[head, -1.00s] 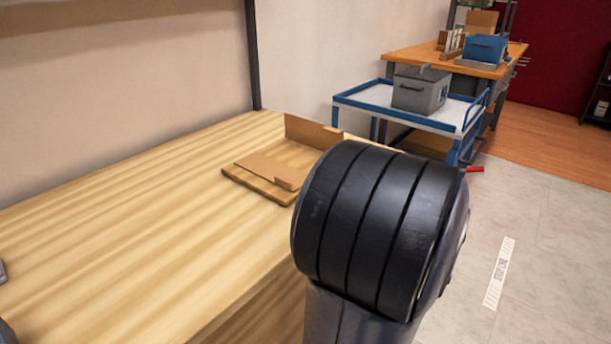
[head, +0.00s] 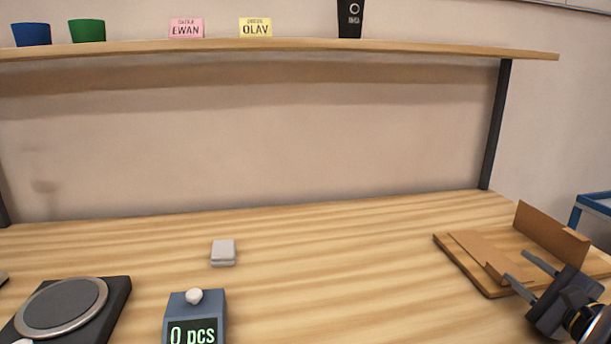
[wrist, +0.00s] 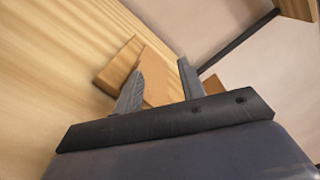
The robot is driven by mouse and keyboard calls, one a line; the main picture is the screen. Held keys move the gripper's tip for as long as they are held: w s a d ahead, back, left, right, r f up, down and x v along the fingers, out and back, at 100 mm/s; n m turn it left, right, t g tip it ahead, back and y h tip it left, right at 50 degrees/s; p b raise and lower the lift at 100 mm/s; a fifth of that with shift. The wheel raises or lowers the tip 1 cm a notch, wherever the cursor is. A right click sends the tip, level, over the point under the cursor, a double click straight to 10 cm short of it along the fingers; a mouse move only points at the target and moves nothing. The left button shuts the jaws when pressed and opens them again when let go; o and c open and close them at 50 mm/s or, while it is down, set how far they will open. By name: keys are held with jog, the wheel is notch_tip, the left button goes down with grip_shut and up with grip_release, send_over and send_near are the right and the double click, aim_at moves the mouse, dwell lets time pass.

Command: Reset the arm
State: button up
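My gripper (head: 526,272) is at the lower right of the head view, over the near part of a wooden board with upright brown panels (head: 462,263). Its two fingers stand apart with nothing between them. In the wrist view the fingers of my gripper (wrist: 158,82) are also spread and empty, with the brown board (wrist: 118,66) behind them. I cannot tell whether a finger touches the board.
A round-plate device (head: 62,305), a counter reading "0 PCS" (head: 194,318) and a small grey block (head: 223,252) are on the table (head: 330,270). A shelf (head: 300,48) with cups and name cards runs above. The table's middle is clear.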

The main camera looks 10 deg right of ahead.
aim_at(506, 282)
jog(key=shift+s, duration=0.15)
jog(key=shift+s+d+r, duration=0.1)
jog(key=shift+s+d, duration=0.05)
jog(key=shift+s, duration=0.45)
jog(key=s+p, duration=0.1)
jog(key=s, duration=0.4)
jog(key=shift+s+d, duration=0.2)
jog(key=w, duration=0.3)
jog(key=w+b, duration=0.1)
jog(key=w, duration=0.2)
jog(key=w+a, duration=0.1)
jog(key=w, duration=0.3)
jog(key=shift+b, duration=0.3)
